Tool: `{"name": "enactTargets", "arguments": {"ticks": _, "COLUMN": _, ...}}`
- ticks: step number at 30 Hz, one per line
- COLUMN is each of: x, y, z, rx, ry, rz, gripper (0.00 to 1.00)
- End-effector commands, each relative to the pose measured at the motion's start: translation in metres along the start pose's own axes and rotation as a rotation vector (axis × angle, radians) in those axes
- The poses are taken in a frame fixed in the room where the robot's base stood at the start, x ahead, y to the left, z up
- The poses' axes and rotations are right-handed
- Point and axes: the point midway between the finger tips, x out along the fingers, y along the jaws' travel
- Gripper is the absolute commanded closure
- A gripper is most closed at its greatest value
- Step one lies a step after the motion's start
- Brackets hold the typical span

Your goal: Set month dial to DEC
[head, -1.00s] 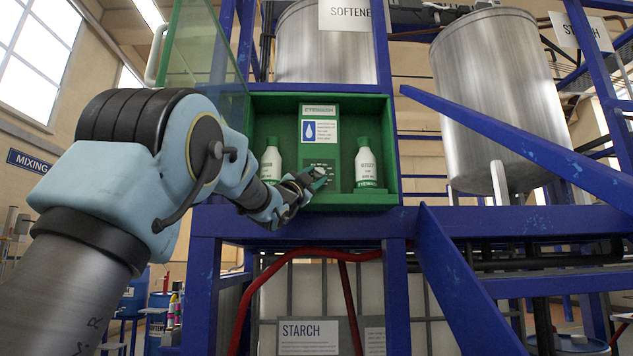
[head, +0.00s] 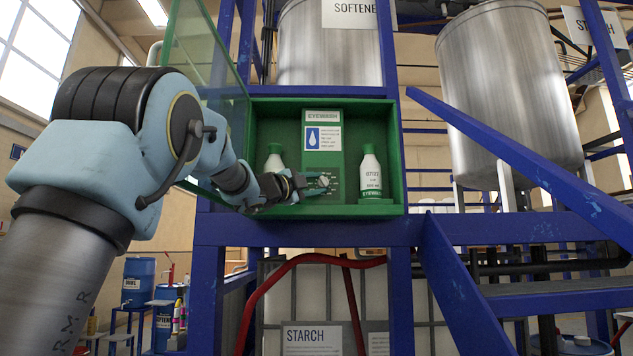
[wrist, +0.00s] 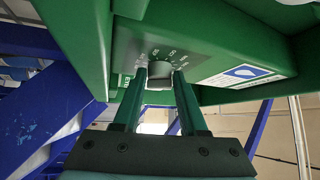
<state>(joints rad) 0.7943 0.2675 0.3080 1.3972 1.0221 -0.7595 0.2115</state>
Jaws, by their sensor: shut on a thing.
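My gripper (head: 318,183) reaches in from the left in the head view. My gripper (wrist: 160,78) is shut on the knob, one finger on each side.
A bottle (head: 371,177) stands right of the dial, and another (head: 274,160) stands left, partly hidden by my gripper. The green cabinet's (head: 398,150) walls and bottom ledge surround them. Its clear door (head: 205,60) is open at upper left. Blue frame beams (head: 300,233) run below.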

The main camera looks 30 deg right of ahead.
Motion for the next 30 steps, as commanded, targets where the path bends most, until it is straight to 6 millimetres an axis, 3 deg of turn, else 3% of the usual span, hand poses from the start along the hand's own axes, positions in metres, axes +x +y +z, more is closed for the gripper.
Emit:
{"name": "enactTargets", "arguments": {"ticks": 9, "x": 0.0, "y": 0.002, "z": 0.0, "rx": 0.002, "ry": 0.001, "rz": 0.004, "gripper": 1.0}}
{"name": "enactTargets", "arguments": {"ticks": 10, "x": 0.0, "y": 0.002, "z": 0.0, "rx": 0.002, "ry": 0.001, "rz": 0.004, "gripper": 0.56}}
{"name": "enactTargets", "arguments": {"ticks": 16, "x": 0.0, "y": 0.002, "z": 0.0, "rx": 0.001, "ry": 0.001, "rz": 0.002, "gripper": 0.34}}
{"name": "enactTargets", "arguments": {"ticks": 25, "x": 0.001, "y": -0.002, "z": -0.001, "rx": 0.001, "ry": 0.001, "rz": 0.0, "gripper": 0.32}}
{"name": "enactTargets", "arguments": {"ticks": 30, "x": 0.006, "y": -0.021, "z": -0.004, "rx": 0.004, "ry": 0.002, "rz": -0.002, "gripper": 0.32}}
